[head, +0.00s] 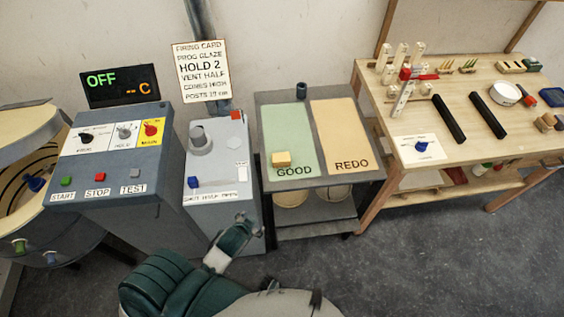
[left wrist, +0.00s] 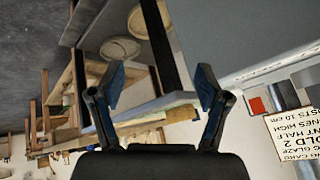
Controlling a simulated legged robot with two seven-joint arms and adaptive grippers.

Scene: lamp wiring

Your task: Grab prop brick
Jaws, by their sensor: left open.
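A pale yellow block (head: 281,158), the only thing I see that looks like the prop brick, lies on the green GOOD panel (head: 287,125) of the cart, near its front left corner. My left gripper (left wrist: 160,82) is open in the left wrist view, with nothing between its fingers. That view is upside down and shows the cart's underside and lower shelf; I cannot make out the block there. In the head view a green and white arm of mine reaches up from the bottom, short of the cart, and its fingers are not clear. My right gripper is not seen.
Left of the cart stand a grey box with a knob (head: 201,138) and a control panel with START, STOP and TEST buttons (head: 108,160). A firing card (head: 202,70) stands behind. The cart's tan REDO panel (head: 337,120) is bare. A wooden workbench (head: 455,85) with small parts is at right.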

